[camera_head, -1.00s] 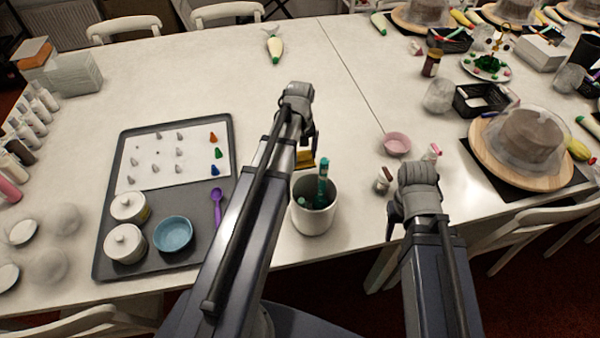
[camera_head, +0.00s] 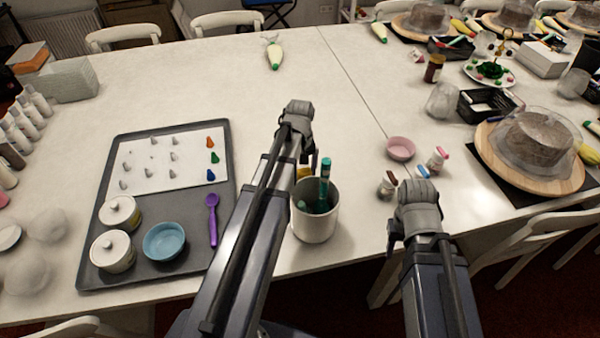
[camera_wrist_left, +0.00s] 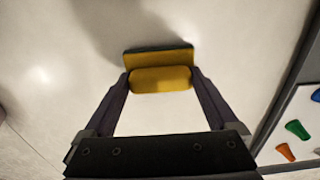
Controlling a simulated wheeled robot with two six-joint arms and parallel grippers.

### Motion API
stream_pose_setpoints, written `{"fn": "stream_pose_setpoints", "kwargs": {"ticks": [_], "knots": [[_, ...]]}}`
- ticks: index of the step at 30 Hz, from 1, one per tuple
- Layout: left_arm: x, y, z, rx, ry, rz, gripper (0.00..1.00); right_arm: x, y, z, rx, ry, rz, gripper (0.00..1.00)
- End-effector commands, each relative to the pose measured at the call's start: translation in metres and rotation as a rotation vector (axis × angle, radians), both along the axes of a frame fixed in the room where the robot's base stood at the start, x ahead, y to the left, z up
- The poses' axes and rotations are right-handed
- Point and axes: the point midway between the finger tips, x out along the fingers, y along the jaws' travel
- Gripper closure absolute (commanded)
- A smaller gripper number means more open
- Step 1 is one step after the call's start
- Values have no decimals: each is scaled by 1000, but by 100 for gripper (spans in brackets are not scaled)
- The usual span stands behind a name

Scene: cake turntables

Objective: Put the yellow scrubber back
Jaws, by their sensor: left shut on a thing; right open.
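The yellow scrubber (camera_wrist_left: 160,80) has a yellow body with a dark edge on its far side. My left gripper (camera_wrist_left: 160,75) is shut on it, one finger at each end, over bare white table. In the head view the scrubber (camera_head: 304,172) is a small yellow patch behind the grey cup (camera_head: 316,226), mostly hidden by the cup and my left arm. I cannot tell whether it touches the table. My left gripper (camera_head: 307,157) is just behind the cup's rim. My right gripper (camera_head: 402,235) is open and empty near the table's front edge.
The cup holds a teal-handled tool (camera_head: 324,180). A dark tray (camera_head: 100,240) with jars, a blue bowl (camera_head: 165,241) and a purple spoon (camera_head: 212,220) lies left. A pink bowl (camera_head: 401,149) and small bottles (camera_head: 436,160) stand right. The table behind my left gripper is clear.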

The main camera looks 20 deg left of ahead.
Motion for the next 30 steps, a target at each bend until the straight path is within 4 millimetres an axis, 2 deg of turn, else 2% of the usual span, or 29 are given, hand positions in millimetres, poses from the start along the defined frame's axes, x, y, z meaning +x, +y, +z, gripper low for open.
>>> {"fn": "stream_pose_setpoints", "kwargs": {"ticks": [5, 6, 7, 20, 26, 30], "knots": [[0, 0, -5, 0, 0, 0, 59, 0, 0, -5, 0, 0, 0, 55], [0, 0, -3, 0, 0, 0, 3, 0, 0, -3, 0, 0, 0, 55], [0, 0, -3, 0, 0, 0, 0, 0, 0, -3, 0, 0, 0, 55], [0, 0, 4, 0, 0, 0, 0, 0, 0, 4, 0, 0, 0, 55], [0, 0, 23, 0, 0, 0, 0, 0, 0, 23, 0, 0, 0, 55], [0, 0, 42, 0, 0, 0, 0, 0, 0, 42, 0, 0, -1, 55]]}}
